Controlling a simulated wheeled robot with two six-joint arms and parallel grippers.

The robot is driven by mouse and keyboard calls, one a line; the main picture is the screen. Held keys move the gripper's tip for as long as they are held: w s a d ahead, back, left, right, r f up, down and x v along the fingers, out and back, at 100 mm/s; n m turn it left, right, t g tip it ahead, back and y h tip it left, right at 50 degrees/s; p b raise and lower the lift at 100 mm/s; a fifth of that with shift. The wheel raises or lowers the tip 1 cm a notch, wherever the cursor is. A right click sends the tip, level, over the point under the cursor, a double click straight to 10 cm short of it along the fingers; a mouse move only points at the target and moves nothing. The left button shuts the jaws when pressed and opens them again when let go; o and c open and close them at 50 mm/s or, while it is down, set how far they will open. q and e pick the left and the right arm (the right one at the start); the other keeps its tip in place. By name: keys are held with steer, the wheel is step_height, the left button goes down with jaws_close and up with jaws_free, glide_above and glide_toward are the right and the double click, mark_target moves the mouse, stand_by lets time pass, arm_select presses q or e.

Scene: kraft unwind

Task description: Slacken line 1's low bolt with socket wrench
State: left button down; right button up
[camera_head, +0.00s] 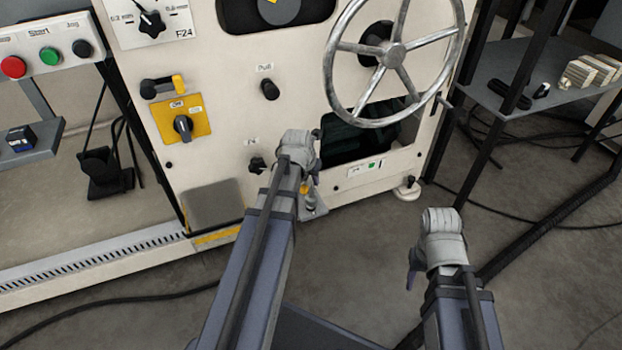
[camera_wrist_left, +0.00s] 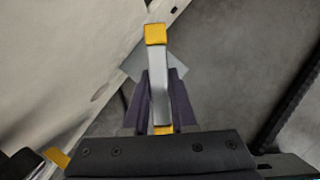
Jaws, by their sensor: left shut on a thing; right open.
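The socket wrench (camera_wrist_left: 158,85) shows in the left wrist view as a silver bar with a yellow block at its far end and yellow near the palm. My left gripper (camera_wrist_left: 160,104) is shut on it. In the head view my left wrist hides most of this gripper, low at the front of the cream machine (camera_head: 225,120); a bit of yellow (camera_head: 305,188) shows beside it. A grey plate (camera_wrist_left: 178,70) lies beyond the fingertips, partly behind the wrench. I cannot make out the low bolt. My right gripper (camera_head: 411,275) is open, low over the floor, mostly hidden by its wrist.
A large handwheel (camera_head: 394,54) sticks out from the machine above my left arm. A machine foot (camera_head: 407,190) stands on the floor to the right. A dark shelf (camera_head: 520,80) is at upper right. The floor around my right arm is clear apart from cables.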

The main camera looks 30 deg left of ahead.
arm_select(q)
steer(key=shift+r+p, duration=1.5)
steer(key=shift+r, duration=0.25)
